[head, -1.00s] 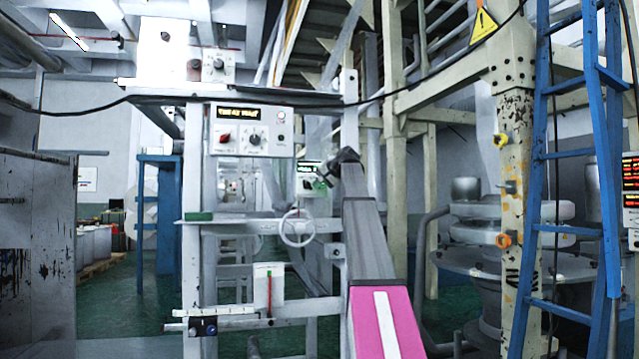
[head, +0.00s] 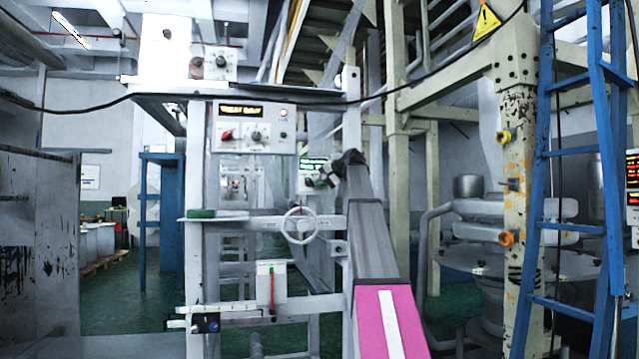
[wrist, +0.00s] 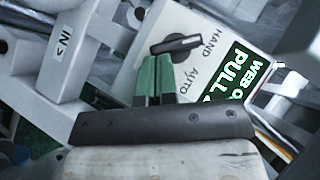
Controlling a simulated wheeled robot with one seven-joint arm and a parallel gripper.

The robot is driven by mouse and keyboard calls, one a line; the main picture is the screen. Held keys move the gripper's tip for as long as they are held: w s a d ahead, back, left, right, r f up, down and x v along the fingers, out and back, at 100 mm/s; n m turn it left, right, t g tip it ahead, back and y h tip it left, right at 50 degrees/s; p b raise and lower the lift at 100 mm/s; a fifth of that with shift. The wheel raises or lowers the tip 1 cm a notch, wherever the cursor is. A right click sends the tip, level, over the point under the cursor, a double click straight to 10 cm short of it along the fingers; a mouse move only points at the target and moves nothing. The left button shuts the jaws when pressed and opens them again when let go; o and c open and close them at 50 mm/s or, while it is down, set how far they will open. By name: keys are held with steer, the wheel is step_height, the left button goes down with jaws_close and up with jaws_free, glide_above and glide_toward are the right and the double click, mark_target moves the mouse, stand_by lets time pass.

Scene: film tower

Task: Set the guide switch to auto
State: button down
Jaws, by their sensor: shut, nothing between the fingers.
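The guide switch (wrist: 176,44) is a black rotary knob on a white panel in the wrist view, with the labels HAND and AUTO beside it. Its bar lies nearly level, with its right end by the word HAND. My gripper (wrist: 155,58) has green fingers, closed together and empty, with the tips just below the knob; I cannot tell whether they touch it.
A larger control box (head: 254,129) with a red knob hangs to the upper left on the grey frame. A handwheel (head: 299,226) sits below my gripper. A yellow-white post (head: 516,190) and blue ladder (head: 574,150) stand to the right. An "IN" bar (wrist: 66,45) is left of the panel.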

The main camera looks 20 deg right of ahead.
steer(key=f+m+t+y, duration=0.1)
steer(key=m+y, duration=0.1)
steer(key=f+m+t+y, duration=0.1)
steer(key=m+y, duration=0.1)
steer(key=shift+a+f, duration=0.2)
steer(key=m+t, duration=0.1)
steer(key=m+y, duration=0.1)
steer(key=f+t, duration=0.1)
steer(key=shift+a+m+t+y, duration=0.3)
steer(key=shift+m+y, duration=0.1)
steer(key=m+t, duration=0.2)
steer(key=shift+a+f+m, duration=0.15)
steer(key=shift+a+m, duration=0.15)
steer(key=shift+a, duration=0.1)
steer(key=shift+d, duration=0.1)
steer(key=shift+s, duration=0.1)
